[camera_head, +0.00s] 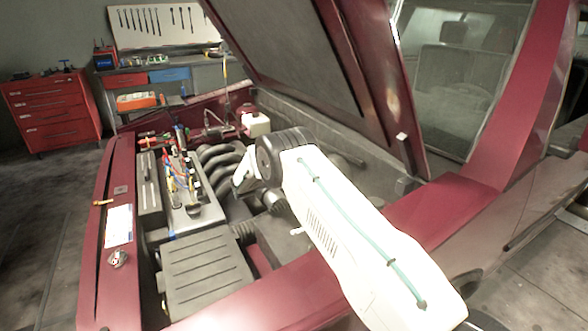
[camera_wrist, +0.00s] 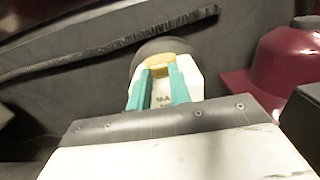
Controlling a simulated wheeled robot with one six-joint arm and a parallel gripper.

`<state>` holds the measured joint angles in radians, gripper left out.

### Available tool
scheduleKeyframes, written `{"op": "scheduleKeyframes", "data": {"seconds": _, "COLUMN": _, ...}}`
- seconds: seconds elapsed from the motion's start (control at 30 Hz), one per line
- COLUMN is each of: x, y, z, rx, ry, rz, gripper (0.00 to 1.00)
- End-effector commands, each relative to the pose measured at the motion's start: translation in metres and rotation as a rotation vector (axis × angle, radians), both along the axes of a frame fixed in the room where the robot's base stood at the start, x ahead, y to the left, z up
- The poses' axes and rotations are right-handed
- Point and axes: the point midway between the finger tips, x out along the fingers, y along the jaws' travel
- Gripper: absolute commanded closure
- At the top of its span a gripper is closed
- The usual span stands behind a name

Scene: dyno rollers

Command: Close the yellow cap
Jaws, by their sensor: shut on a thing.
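The yellow cap (camera_wrist: 172,60) shows at the tips of my gripper (camera_wrist: 162,82) in the wrist view. The teal fingers are shut on it, one on each side. A pale surface with dark lettering (camera_wrist: 164,101) shows between the fingers, below the cap. I cannot tell whether the cap is fully seated. In the head view my white arm reaches into the engine bay, and I cannot make out the yellow cap there.
A dark rounded part (camera_wrist: 150,48) is right behind the cap. A maroon dome-shaped part (camera_wrist: 286,62) stands close on the right. In the head view, ribbed hoses (camera_head: 222,160), a white reservoir (camera_head: 257,125) and the raised hood (camera_head: 290,50) surround my arm.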

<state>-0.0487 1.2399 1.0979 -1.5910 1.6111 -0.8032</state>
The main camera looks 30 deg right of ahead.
Motion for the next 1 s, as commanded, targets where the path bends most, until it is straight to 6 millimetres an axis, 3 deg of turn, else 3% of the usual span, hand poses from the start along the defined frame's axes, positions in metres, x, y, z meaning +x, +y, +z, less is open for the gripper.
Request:
{"op": "scheduleKeyframes", "data": {"seconds": 0.5, "x": -0.0011, "y": -0.0017, "z": -0.0052, "rx": 0.005, "ry": 0.005, "rz": -0.001, "gripper": 1.00}}
{"op": "scheduleKeyframes", "data": {"seconds": 0.53, "x": -0.0011, "y": -0.0017, "z": -0.0052, "rx": 0.005, "ry": 0.005, "rz": -0.001, "gripper": 0.75}}
{"op": "scheduleKeyframes", "data": {"seconds": 0.6, "x": -0.0010, "y": -0.0014, "z": -0.0050, "rx": 0.005, "ry": 0.005, "rz": -0.001, "gripper": 0.58}}
{"op": "scheduleKeyframes", "data": {"seconds": 1.0, "x": 0.0000, "y": 0.0024, "z": -0.0030, "rx": 0.003, "ry": 0.002, "rz": 0.001, "gripper": 0.58}}
